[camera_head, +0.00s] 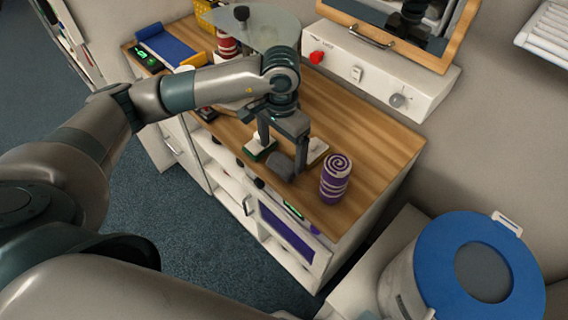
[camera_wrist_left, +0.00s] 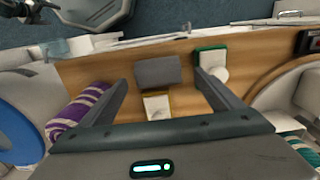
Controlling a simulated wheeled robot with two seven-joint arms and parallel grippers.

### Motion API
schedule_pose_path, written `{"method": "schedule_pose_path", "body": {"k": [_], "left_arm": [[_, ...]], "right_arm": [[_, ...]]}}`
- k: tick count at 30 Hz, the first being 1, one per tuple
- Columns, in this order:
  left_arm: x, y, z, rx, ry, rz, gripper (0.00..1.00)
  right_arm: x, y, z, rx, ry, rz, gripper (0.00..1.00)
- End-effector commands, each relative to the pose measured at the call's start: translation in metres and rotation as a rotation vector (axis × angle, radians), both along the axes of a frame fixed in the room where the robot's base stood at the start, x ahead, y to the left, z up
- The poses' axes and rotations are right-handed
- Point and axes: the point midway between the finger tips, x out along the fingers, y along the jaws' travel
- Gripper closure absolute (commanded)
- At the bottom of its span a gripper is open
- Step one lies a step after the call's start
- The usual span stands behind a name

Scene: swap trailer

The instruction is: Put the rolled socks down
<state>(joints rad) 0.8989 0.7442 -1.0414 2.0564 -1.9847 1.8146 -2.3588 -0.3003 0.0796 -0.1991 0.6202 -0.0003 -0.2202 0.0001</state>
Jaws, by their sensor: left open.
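A purple-and-white striped roll (camera_head: 336,180) with a spiral top looks like rolled socks. It stands upright near the counter's front right corner, and in the left wrist view the striped roll (camera_wrist_left: 78,112) is beside one finger, outside the jaws. My left gripper (camera_head: 284,152) is open, low over the counter, and its fingers (camera_wrist_left: 162,80) show either side of a dark grey block (camera_wrist_left: 158,71). The block (camera_head: 280,166) rests near the counter's front edge; I cannot tell whether a finger touches it. My right gripper is not in view.
The wooden counter (camera_head: 378,150) has clear room behind and right of the roll. A green-and-white item (camera_wrist_left: 212,62) is beside one finger. A red-and-white roll (camera_head: 227,44) stands farther back. A white bin with a blue lid (camera_head: 440,260) stands at the lower right.

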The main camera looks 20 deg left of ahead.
Motion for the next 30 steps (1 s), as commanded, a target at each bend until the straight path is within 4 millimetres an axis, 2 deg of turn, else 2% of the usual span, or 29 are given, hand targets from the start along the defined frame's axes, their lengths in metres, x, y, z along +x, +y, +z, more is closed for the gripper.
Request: {"method": "schedule_pose_path", "body": {"k": [8,13,19,30], "left_arm": [[0.000,-0.003,-0.011,-0.001,0.004,0.001,0.14],[0.002,-0.006,-0.029,0.000,0.005,0.002,0.14],[0.003,-0.005,-0.049,0.000,0.002,0.001,0.14],[0.003,-0.005,-0.052,0.000,0.000,0.000,0.14]], "right_arm": [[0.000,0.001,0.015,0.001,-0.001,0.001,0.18],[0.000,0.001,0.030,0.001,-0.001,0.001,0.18],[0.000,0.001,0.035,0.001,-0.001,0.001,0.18],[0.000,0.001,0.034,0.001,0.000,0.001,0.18]]}}
